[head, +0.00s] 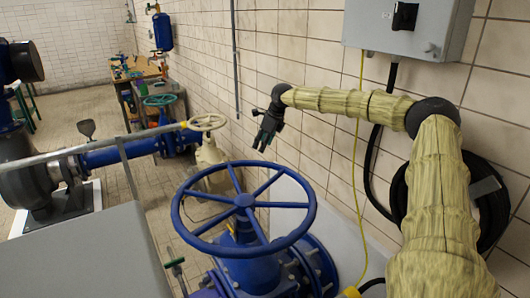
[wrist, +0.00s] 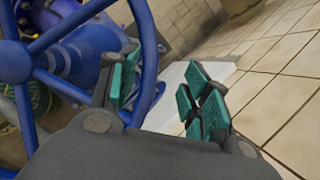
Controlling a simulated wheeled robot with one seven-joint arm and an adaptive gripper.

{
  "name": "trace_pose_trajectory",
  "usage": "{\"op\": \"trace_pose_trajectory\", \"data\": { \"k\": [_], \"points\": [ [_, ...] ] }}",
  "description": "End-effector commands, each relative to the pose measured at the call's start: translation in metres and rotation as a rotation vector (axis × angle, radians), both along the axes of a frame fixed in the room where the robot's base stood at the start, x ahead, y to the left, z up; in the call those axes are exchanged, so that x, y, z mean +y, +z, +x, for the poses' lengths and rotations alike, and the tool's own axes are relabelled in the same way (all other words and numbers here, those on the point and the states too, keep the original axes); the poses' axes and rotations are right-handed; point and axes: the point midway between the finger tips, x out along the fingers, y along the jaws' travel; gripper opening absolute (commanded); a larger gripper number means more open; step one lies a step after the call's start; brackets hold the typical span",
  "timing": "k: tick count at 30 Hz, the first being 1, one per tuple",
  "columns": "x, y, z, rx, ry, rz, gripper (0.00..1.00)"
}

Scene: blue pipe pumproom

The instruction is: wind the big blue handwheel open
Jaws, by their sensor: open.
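The big blue handwheel (head: 243,203) stands in the lower middle of the head view, a spoked ring on top of a blue valve body (head: 250,265). In the wrist view its rim and spokes (wrist: 148,65) fill the left side, and the rim passes behind my left finger. My gripper (head: 264,135) is in the head view beyond the wheel's far rim and above it, close to the tiled wall. In the wrist view my gripper (wrist: 160,92) has its teal-padded fingers spread apart with nothing held between them. I cannot tell whether a finger touches the rim.
A grey control box (head: 408,28) hangs on the wall at upper right, with a coiled black hose (head: 492,200) below it. A cream handwheel (head: 207,122) stands behind the blue one. A grey panel (head: 85,255) fills the lower left. A workbench (head: 135,75) stands far back.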

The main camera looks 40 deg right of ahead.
Motion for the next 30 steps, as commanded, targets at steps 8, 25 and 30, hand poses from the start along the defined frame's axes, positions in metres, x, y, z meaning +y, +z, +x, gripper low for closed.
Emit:
{"op": "trace_pose_trajectory", "data": {
  "k": [8, 25, 30],
  "points": [
    [-0.003, 0.009, 0.0, 0.001, -0.001, 0.002, 0.48],
    [0.044, 0.012, 0.009, 0.035, 0.081, -0.018, 0.0],
    [0.13, 0.02, 0.01, 0.107, 0.204, -0.076, 0.0]
  ]
}}
